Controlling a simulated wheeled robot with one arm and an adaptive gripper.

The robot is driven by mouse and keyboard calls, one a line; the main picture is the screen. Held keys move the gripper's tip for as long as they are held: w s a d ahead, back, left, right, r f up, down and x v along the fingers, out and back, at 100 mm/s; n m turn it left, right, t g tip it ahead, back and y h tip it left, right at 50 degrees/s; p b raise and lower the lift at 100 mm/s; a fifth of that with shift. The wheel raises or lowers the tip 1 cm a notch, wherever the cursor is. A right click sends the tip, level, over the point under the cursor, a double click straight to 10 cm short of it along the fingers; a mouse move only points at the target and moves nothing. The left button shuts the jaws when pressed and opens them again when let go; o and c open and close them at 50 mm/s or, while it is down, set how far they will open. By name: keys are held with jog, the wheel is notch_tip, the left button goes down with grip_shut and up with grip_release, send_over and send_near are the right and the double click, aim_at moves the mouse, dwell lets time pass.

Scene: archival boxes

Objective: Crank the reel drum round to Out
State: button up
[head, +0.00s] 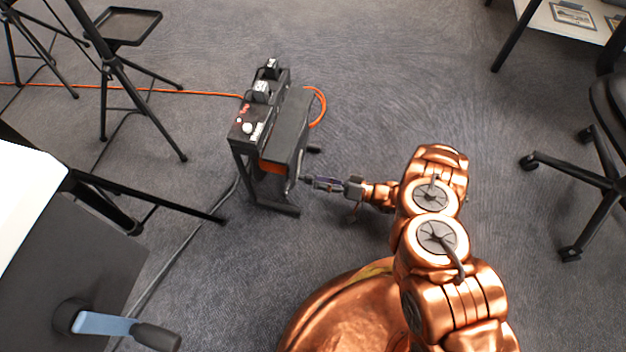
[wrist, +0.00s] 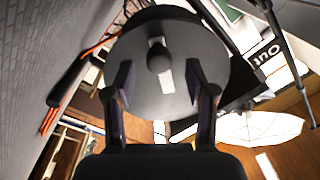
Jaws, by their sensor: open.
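The reel drum shows in the wrist view as a dark round disc (wrist: 215,72) facing me. A dark crank knob (wrist: 158,57) stands out from it, with a pale strip (wrist: 166,82) on the disc beside it. A white label reading OUT (wrist: 267,52) shows upside down at the right, just past the disc's rim. My gripper (wrist: 160,82) is open, its fingers either side of the knob, with a visible gap to each. In the head view my gripper (head: 306,181) reaches the right side of the black reel stand (head: 283,135); the knob cannot be made out there.
An orange cable (head: 190,92) runs from the stand across the carpet to the left. Tripod legs (head: 118,75) and a small tray (head: 125,26) stand at the left. A wheeled chair (head: 590,190) is at the right. Carpet behind the stand is clear.

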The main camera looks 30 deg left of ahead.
jog(key=v, duration=0.8)
jog(key=shift+w+d, duration=0.1)
